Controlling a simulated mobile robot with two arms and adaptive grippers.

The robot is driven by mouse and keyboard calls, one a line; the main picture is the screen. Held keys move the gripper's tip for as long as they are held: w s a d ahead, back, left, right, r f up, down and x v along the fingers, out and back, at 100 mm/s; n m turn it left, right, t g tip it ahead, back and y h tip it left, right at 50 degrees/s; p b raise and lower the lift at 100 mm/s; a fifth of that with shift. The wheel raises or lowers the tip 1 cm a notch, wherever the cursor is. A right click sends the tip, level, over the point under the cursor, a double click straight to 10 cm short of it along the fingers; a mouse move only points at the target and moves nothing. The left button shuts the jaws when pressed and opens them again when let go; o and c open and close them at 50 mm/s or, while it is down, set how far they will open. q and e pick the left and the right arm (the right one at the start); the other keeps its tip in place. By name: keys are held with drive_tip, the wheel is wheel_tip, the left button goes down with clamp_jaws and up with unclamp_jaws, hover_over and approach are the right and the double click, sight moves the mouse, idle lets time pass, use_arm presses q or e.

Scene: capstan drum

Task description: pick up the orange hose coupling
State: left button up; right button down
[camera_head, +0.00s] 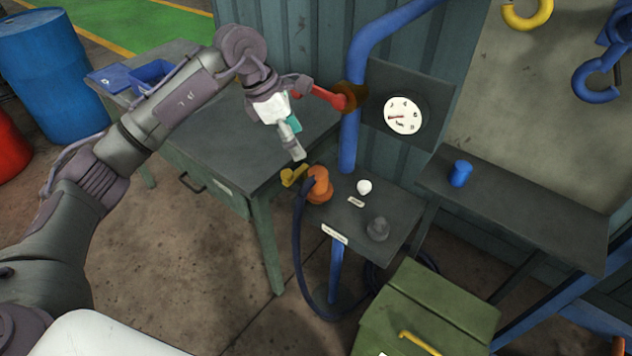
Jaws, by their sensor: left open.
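The orange hose coupling (320,186) sits at the left edge of the small grey shelf, below the blue pipe. A yellow part (292,175) sticks out to its left, and a dark hose (298,245) hangs down from it. My left gripper (297,152) points down, above and slightly left of the coupling, with a visible gap in the picture. It is open and holds nothing that I can see. One finger hides most of the other. My right gripper is out of view.
The shelf (395,220) also holds a white knob (364,187) and a grey knob (377,229). The blue pipe (347,150), with a red lever (325,97), rises behind. A gauge (403,116) is at right. A grey desk (215,135) stands left; a green box (425,310) is in front.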

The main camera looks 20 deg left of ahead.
sight(316, 171)
use_arm(q)
drive_tip(key=p+x, duration=0.2)
drive_tip(key=x, duration=0.5)
drive_tip(key=p+x, duration=0.1)
drive_tip(key=x, duration=0.4)
drive_tip(key=shift+d+f, duration=0.1)
drive_tip(key=shift+f, duration=0.3)
drive_tip(key=shift+w+d+f, duration=0.1)
drive_tip(key=shift+f, duration=0.35)
drive_tip(key=c, duration=1.5)
drive_tip(key=shift+o, duration=0.2)
drive_tip(key=shift+r, duration=0.15)
